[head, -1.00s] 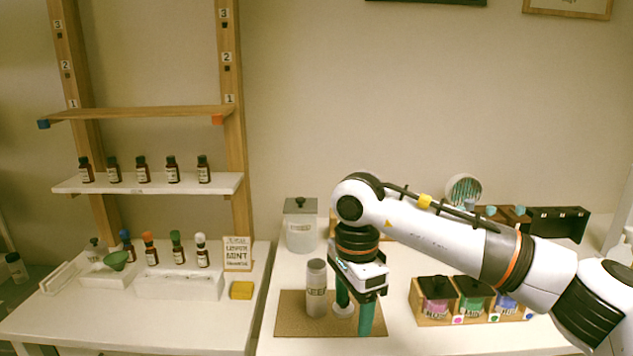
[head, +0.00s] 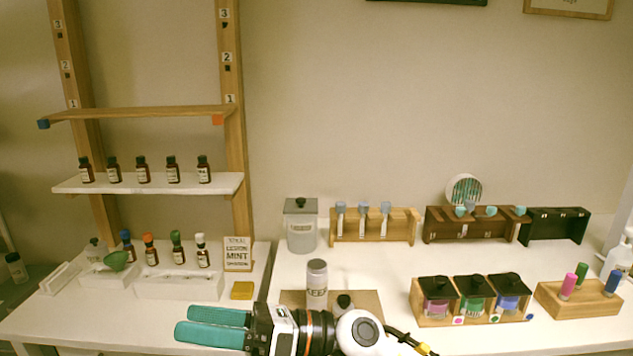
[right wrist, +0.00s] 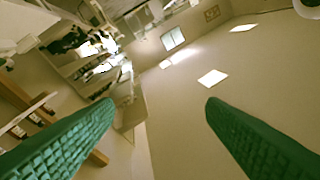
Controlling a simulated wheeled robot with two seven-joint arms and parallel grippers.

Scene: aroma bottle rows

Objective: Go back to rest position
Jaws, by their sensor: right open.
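My right gripper (head: 212,328) is at the bottom of the head view, its two green fingers pointing left, near the front edge of the tables. The fingers are apart with nothing between them. In the right wrist view the two green fingers (right wrist: 155,135) are wide apart, with only wall and distant room beyond. My right arm comes in from the bottom of the head view, folded low in front of the cork mat. My left gripper is not in view.
A grey cylinder (head: 317,283) and a dark-topped bottle (head: 343,306) stand on the cork mat (head: 292,299), partly behind my arm. A yellow sponge (head: 242,290) lies left of it. Wooden jar holder (head: 433,317) stands right. Small bottles stand on the white shelf (head: 148,187).

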